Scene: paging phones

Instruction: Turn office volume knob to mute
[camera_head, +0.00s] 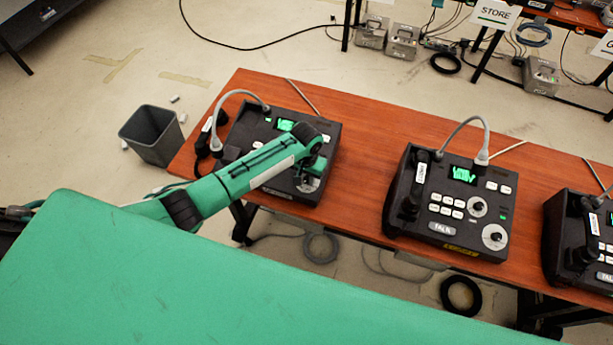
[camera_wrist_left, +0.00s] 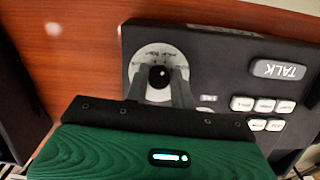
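The left paging phone (camera_head: 239,133) is a black console with a lit green screen, standing at the left of the wooden table. My left gripper (camera_head: 314,168) is over its front right part in the head view and hides much of that area. In the left wrist view, a round black knob (camera_wrist_left: 159,76) sits on a white dial disc (camera_wrist_left: 148,56). The two grey fingers of my left gripper (camera_wrist_left: 160,83) lie close on either side of the knob, seemingly in contact with it. The knob's pointer and the dial's print cannot be read. My right gripper is not in view.
A middle phone (camera_head: 409,232) and a right phone (camera_head: 561,232) stand on the same wooden table (camera_head: 356,190). The TALK button (camera_wrist_left: 279,70) and several white keys lie beside the knob. A grey bin (camera_head: 152,137) stands on the floor at left.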

